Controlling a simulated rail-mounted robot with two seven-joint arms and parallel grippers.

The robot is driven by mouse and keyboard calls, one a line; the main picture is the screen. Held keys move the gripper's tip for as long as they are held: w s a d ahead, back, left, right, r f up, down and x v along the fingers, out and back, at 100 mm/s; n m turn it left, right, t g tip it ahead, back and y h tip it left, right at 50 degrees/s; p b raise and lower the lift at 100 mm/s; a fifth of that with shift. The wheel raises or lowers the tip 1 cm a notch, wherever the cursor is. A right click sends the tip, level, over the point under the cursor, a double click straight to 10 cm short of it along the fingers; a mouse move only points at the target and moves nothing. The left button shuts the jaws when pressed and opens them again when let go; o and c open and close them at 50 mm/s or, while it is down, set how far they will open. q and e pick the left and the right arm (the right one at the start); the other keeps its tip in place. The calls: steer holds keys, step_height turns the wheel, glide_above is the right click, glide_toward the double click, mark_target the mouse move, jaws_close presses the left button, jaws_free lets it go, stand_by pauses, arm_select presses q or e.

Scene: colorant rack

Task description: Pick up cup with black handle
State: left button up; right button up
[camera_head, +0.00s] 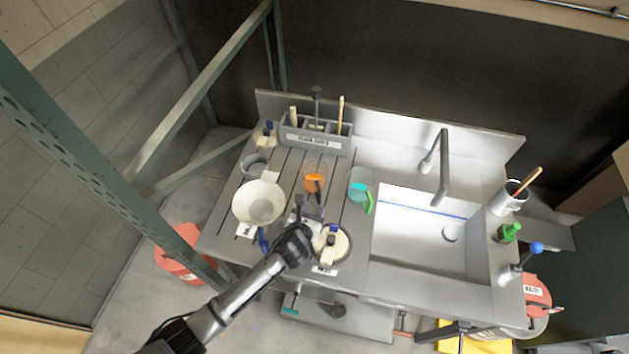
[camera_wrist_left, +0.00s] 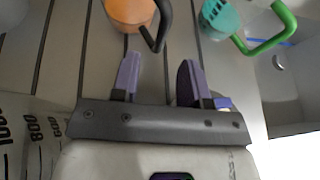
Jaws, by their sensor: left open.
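The cup with the black handle (camera_head: 315,169) is clear with orange contents and stands on the grooved drainboard left of the sink. Its handle faces my left gripper (camera_head: 311,205). In the left wrist view, the cup's orange body (camera_wrist_left: 128,12) is cut off at the top edge, and its dark handle curves down and right. My left gripper (camera_wrist_left: 160,62) is open there, its two fingers apart with nothing between them. The handle is just beyond the fingertips, roughly in line with the gap. I cannot tell whether they touch. My right gripper is not in view.
A teal cup with a green handle (camera_head: 360,184) stands to the right, beside the sink (camera_head: 415,240). A white bowl (camera_head: 259,203) is left of my gripper, and a cream-coloured container (camera_head: 341,245) is close on its right. A grey caddy (camera_head: 318,138) stands behind.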

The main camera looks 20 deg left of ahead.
mark_target(319, 201)
arm_select(q)
steer(key=shift+b+x, duration=0.55)
steer(key=shift+x, duration=2.25)
steer(key=shift+s+f, duration=0.1)
jaws_close()
